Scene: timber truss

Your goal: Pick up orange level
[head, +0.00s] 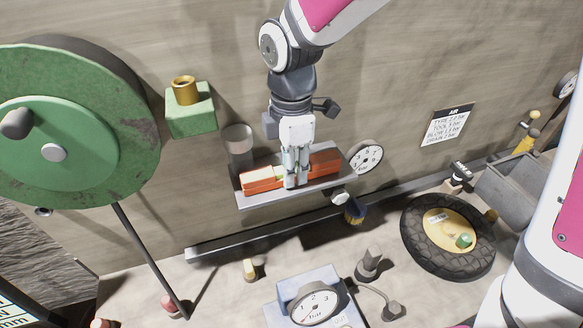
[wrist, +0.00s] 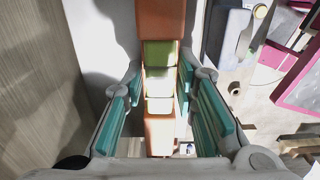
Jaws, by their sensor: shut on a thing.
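The orange level (head: 263,181) is a long bar on a narrow grey wall shelf (head: 283,196) in the head view. Its top has a pale section left of my gripper. My gripper (head: 296,180) points down over the level, shut on it near its middle. In the wrist view the level (wrist: 160,22) runs top to bottom between the teal finger pads of my gripper (wrist: 160,100), with green and cream sections between orange ends. The fingers hide part of the level in the head view. I cannot tell whether it rests on the shelf or is slightly lifted.
A clear cylinder (head: 238,143) stands by the shelf's left end. A round dial (head: 367,157) is on the wall to the right. A large green wheel (head: 60,125) is at left, a tyre (head: 417,248) lies at lower right, and a pressure gauge (head: 314,303) sits below.

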